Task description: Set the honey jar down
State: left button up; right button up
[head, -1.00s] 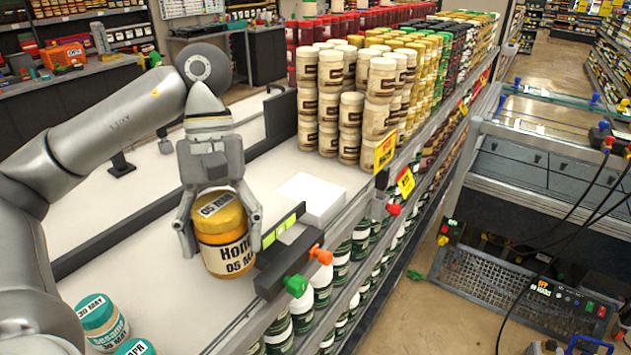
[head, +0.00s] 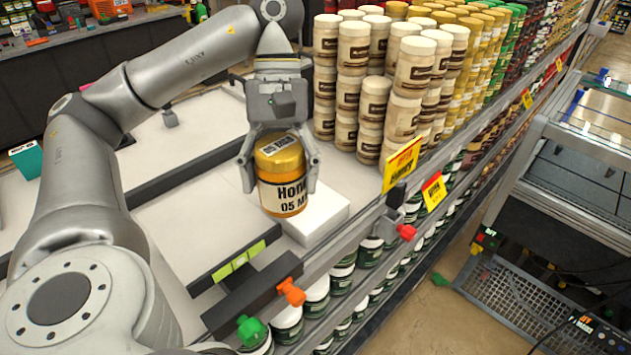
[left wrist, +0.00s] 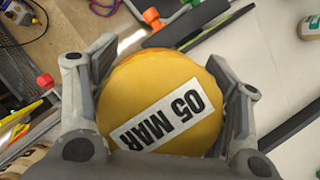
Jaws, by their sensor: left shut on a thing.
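The honey jar (head: 284,196) has a gold lid and a cream label reading "Hon… 05 M…". My left gripper (head: 280,177) is shut on it, one finger on each side, and the jar looks upright. In the left wrist view the yellow lid (left wrist: 165,95) with its "05 MAR" sticker fills the space between the fingers. The jar overlaps the left part of a white block (head: 322,214) on the shelf top. I cannot tell whether its base touches anything. My right gripper is not in view.
Stacks of cream-lidded jars (head: 352,90) stand just behind, to the right. A dark bar with a green strip (head: 236,262) and orange and green knobs lies in front. A yellow price sign (head: 402,163) stands at the shelf edge. The white surface to the left is mostly clear.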

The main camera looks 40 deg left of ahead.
pick_arm(q)
jog(key=w+a+f, duration=0.1)
jog(key=w+f, duration=0.3)
jog(key=w+a+f, duration=0.1)
jog(key=w+f, duration=0.3)
jog(key=w+a+f+b, duration=0.1)
jog(key=w+a+f, duration=0.1)
jog(key=w+f, duration=0.2)
jog(key=shift+f, duration=0.25)
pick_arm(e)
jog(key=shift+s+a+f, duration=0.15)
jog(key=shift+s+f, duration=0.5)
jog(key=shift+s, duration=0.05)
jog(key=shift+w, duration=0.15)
